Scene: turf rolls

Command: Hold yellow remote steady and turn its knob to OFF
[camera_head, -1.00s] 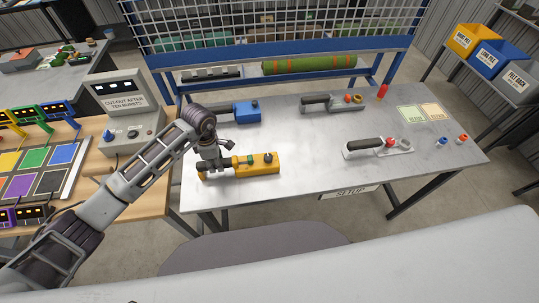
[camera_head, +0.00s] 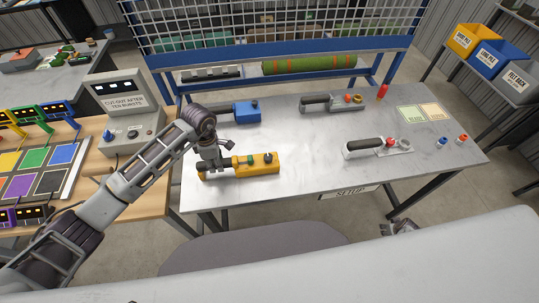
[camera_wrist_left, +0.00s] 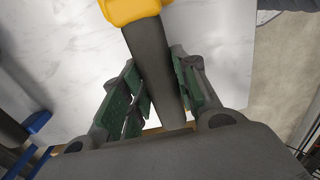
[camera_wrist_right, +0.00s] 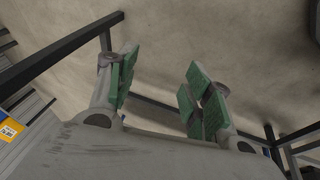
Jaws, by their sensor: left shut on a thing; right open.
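The yellow remote (camera_head: 262,167) lies near the left front of the metal table in the head view. A green button and a dark knob (camera_head: 268,158) are on its top; I cannot read the knob's setting. My left gripper (camera_head: 215,166) is shut on the remote's dark handle (camera_wrist_left: 152,62), at the remote's left end. In the left wrist view the handle lies between green pads, with the yellow body (camera_wrist_left: 130,9) beyond. My right gripper (camera_wrist_right: 160,88) is open and empty; in the head view it shows just past the table's front edge (camera_head: 403,227).
A blue remote (camera_head: 246,111) stands behind the yellow one. Two grey handled tools (camera_head: 332,103) (camera_head: 378,148) lie to the right. A control box (camera_head: 128,112) stands on the wooden bench at left. The front middle of the metal table is clear.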

